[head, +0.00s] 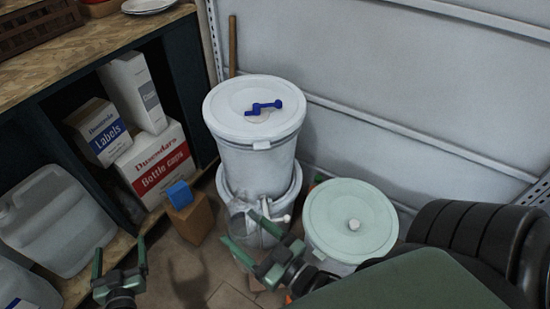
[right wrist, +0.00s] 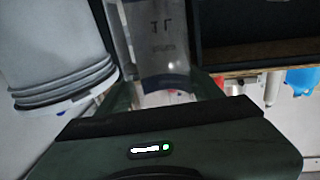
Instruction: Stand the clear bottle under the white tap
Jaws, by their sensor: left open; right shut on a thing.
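The clear bottle (head: 238,208) is in my right gripper (head: 240,226), in front of the lower part of the white drum stack. In the right wrist view the bottle (right wrist: 158,42) shows between the fingers, with dark markings on its wall. The white tap (head: 283,219) sticks out low on the white drum (head: 255,150), just right of the bottle and close to the gripper. Whether the bottle is under the spout or touches anything, I cannot tell. My left gripper (head: 119,252) is open and empty at the lower left.
A pale green lidded drum (head: 350,218) stands right of the tap. An orange-brown block with a blue top (head: 190,212) stands left on the floor. A shelf at left holds boxes (head: 160,165) and a large translucent jug (head: 55,222). A wall closes the back.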

